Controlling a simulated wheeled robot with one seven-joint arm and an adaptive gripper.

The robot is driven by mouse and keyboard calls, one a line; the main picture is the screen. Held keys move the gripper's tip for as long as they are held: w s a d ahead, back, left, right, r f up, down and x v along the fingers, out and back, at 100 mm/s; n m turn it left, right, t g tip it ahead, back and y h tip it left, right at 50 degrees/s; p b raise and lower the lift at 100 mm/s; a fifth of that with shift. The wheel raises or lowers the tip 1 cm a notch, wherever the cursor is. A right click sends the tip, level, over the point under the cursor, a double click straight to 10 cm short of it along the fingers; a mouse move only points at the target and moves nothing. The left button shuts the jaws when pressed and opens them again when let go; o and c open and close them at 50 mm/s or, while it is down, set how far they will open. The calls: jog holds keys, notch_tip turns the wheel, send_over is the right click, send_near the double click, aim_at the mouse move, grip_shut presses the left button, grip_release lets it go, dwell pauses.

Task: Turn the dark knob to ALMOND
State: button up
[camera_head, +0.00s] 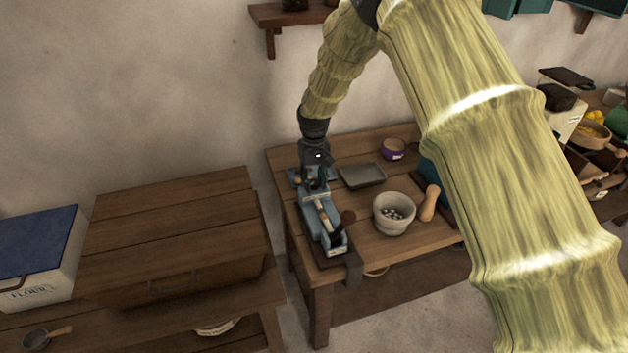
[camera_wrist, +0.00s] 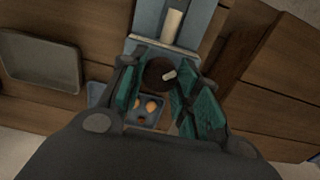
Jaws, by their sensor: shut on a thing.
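The dark knob (camera_wrist: 157,73) is round and dark brown with a pale pointer mark, and sits on the blue device. In the wrist view it lies between the teal pads of my gripper (camera_wrist: 155,80), which is shut on it. The blue device (camera_head: 322,220) stands on the small wooden table, and my gripper (camera_head: 318,178) is at its far end, pointing down. A tray with a few orange-brown pieces (camera_wrist: 151,106) shows just below the knob in the wrist view. No ALMOND label can be read in either view.
A grey tray (camera_head: 362,175), a purple pot (camera_head: 393,149) and a pale bowl of small round things (camera_head: 394,213) stand on the wooden table (camera_head: 431,233). A wooden chest (camera_head: 172,233) and a flour box (camera_head: 40,255) are on the left. A shelf (camera_head: 283,15) hangs above.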

aim_at(314, 182)
jog(key=shift+s+f, duration=0.3)
jog(key=shift+f, duration=0.05)
jog(key=o, duration=1)
jog(key=shift+w, duration=0.15)
jog(key=shift+r, duration=0.2)
jog(key=shift+w+r, duration=0.15)
jog(key=shift+r, duration=0.3)
notch_tip(314, 182, up, 11)
jog(key=shift+r, duration=0.1)
